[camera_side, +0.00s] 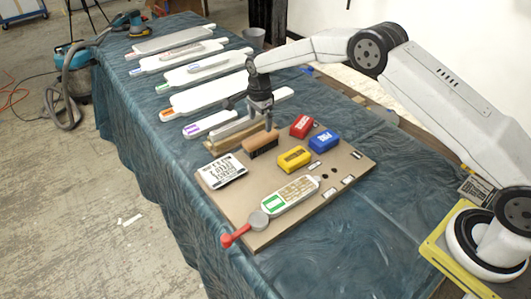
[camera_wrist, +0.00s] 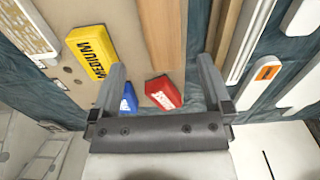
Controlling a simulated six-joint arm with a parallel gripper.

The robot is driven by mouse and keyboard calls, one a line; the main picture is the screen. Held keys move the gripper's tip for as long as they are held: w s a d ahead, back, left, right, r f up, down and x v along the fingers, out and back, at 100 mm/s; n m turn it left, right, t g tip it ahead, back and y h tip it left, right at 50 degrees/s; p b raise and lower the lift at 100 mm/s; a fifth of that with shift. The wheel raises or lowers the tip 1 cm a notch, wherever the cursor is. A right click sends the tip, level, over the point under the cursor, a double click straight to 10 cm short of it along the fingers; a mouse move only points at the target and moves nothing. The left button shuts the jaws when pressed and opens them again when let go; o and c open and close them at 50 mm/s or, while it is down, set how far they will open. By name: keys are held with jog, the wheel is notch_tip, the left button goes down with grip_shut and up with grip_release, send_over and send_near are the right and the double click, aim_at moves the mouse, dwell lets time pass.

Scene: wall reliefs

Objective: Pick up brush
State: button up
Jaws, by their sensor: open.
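The brush (camera_side: 260,141) has a brown wooden back and dark bristles. It lies on the tan board (camera_side: 318,196), near the board's far edge. My gripper (camera_side: 264,119) points down above and just behind the brush in the side view. In the wrist view the gripper (camera_wrist: 160,72) is open, with its fingers apart and nothing held. The brush's wooden back (camera_wrist: 162,34) shows between and beyond the fingertips there, its upper end cut off by the frame.
Red (camera_side: 301,126), blue (camera_side: 324,141) and yellow (camera_side: 294,159) blocks sit right of the brush. A labelled white card (camera_side: 221,171) lies to its left. A wooden strip (camera_wrist: 198,25) runs close beside the brush. Several white paddle-shaped panels (camera_side: 205,96) lie farther back on the blue cloth.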

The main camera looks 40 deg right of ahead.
aim_at(261, 136)
jog(key=shift+f, duration=1.2)
jog(key=shift+w+d+f, duration=0.1)
jog(key=shift+f, duration=1.2)
jog(key=shift+d+f, duration=0.1)
jog(key=shift+f, duration=1.2)
jog(key=shift+c, duration=0.2)
jog(key=c, duration=1.3)
jog(key=shift+r, duration=0.2)
